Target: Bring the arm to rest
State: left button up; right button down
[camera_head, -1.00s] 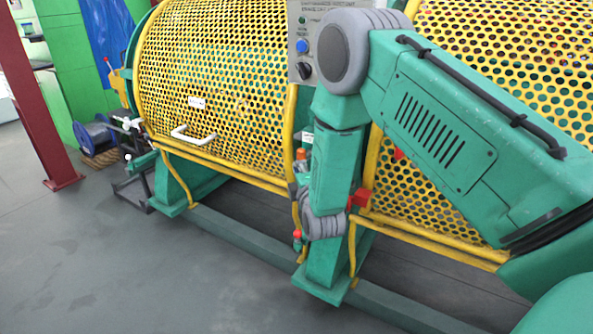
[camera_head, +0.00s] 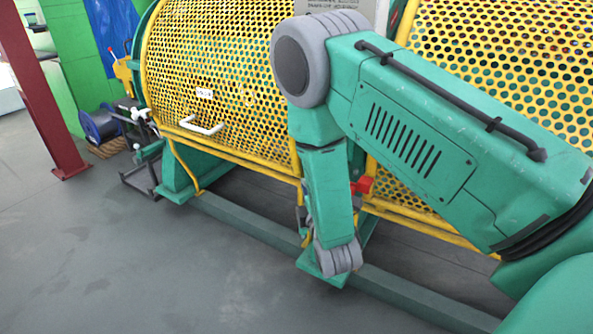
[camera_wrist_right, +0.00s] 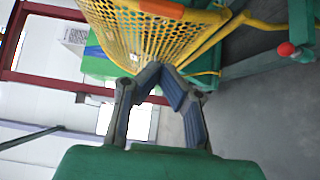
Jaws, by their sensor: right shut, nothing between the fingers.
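My right arm comes in from the right of the head view, its elbow bent in front of the machine's yellow mesh guards. Its forearm points down to the grey wrist joint, low in front of the machine's green base. The right gripper is hidden in the head view. In the right wrist view the right gripper (camera_wrist_right: 162,72) has its dark fingers angled together at the tips, shut with nothing between them. Beyond the fingers are a yellow mesh guard (camera_wrist_right: 140,35) and its frame. My left gripper is in neither view.
The left mesh guard (camera_head: 215,75) has a white handle (camera_head: 201,126). A red lever (camera_head: 362,185) sits just right of my forearm. A dark red post (camera_head: 42,95) and a blue spool (camera_head: 97,125) stand at the left. The grey floor (camera_head: 110,265) at lower left is clear.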

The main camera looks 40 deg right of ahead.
jog(key=s+a+f+m+g+y+p, duration=0.4)
jog(key=s+f+m+g, duration=0.25)
jog(key=s+f, duration=0.35)
pick_arm(q)
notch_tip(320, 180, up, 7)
jog(key=p, duration=0.3)
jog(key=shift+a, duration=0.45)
pick_arm(e)
jog(key=s+a+f+m+g+y, duration=0.1)
jog(key=s+a+m+g, duration=0.1)
jog(key=s, duration=0.5)
jog(key=s+a+f+m+g+y, duration=0.1)
jog(key=s+a+m+g, duration=0.1)
jog(key=s, duration=0.5)
jog(key=s+a+f+m+g, duration=0.1)
jog(key=s+a+m+g, duration=0.1)
jog(key=s+g, duration=0.3)
jog(key=s+a, duration=0.1)
jog(key=s, duration=0.2)
jog(key=shift+a+f+y, duration=0.15)
jog(key=shift+a+y, duration=0.1)
jog(key=shift+y, duration=0.15)
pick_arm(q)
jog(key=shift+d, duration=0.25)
pick_arm(e)
jog(key=shift+d+m+g, duration=0.2)
jog(key=shift+m+g, duration=0.05)
